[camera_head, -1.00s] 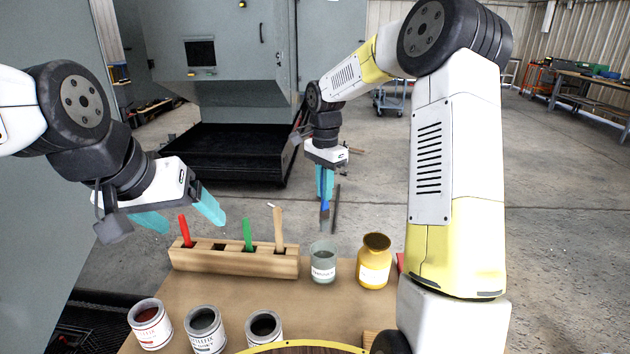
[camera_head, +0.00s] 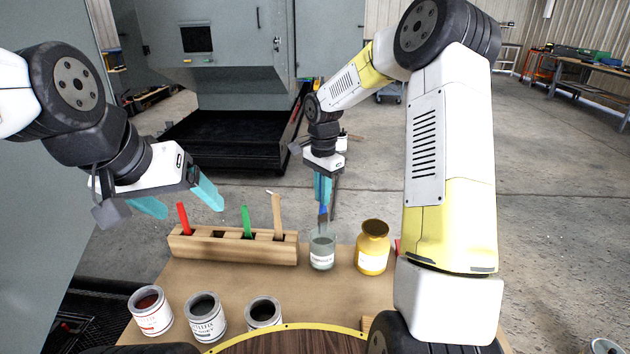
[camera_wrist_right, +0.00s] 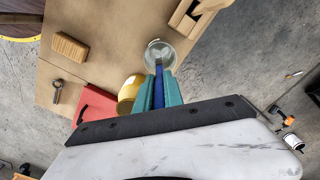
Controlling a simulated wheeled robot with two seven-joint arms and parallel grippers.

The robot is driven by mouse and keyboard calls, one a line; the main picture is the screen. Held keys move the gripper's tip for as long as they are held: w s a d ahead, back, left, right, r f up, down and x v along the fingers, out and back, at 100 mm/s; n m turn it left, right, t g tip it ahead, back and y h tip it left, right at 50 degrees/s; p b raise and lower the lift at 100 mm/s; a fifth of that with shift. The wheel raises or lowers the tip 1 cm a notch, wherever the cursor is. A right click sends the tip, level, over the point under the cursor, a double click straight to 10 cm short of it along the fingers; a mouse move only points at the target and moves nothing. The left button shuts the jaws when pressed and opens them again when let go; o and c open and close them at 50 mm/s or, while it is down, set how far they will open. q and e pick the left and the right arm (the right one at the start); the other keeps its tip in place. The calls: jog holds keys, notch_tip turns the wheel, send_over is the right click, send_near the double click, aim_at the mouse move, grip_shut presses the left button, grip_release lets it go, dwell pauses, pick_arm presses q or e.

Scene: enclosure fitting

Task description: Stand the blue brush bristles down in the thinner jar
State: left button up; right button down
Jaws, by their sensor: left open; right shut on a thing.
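The blue brush (camera_head: 323,213) is held upright, bristles down, by my right gripper (camera_head: 322,188), which is shut on it. The brush's lower end is at the mouth of the clear thinner jar (camera_head: 322,252); I cannot tell how deep the bristles reach. In the right wrist view, the blue brush (camera_wrist_right: 159,82) lies between the teal fingers (camera_wrist_right: 159,88) and its tip overlaps the jar (camera_wrist_right: 160,53). My left gripper (camera_head: 180,204) is open and empty, above the left end of the wooden brush holder (camera_head: 235,248).
The holder carries a red, a green and a wooden-handled brush, with one empty slot. A yellow jar (camera_head: 372,247) stands right of the thinner jar. Several paint tins, one being the red tin (camera_head: 151,311), stand at the front left. The board (camera_head: 290,295) between is clear.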

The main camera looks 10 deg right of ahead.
aim_at(322, 213)
jog(key=shift+f, duration=3.95)
jog(key=c, duration=1.4)
grip_release()
jog(key=shift+o, duration=0.2)
notch_tip(322, 213, up, 8)
jog(key=shift+f, duration=0.15)
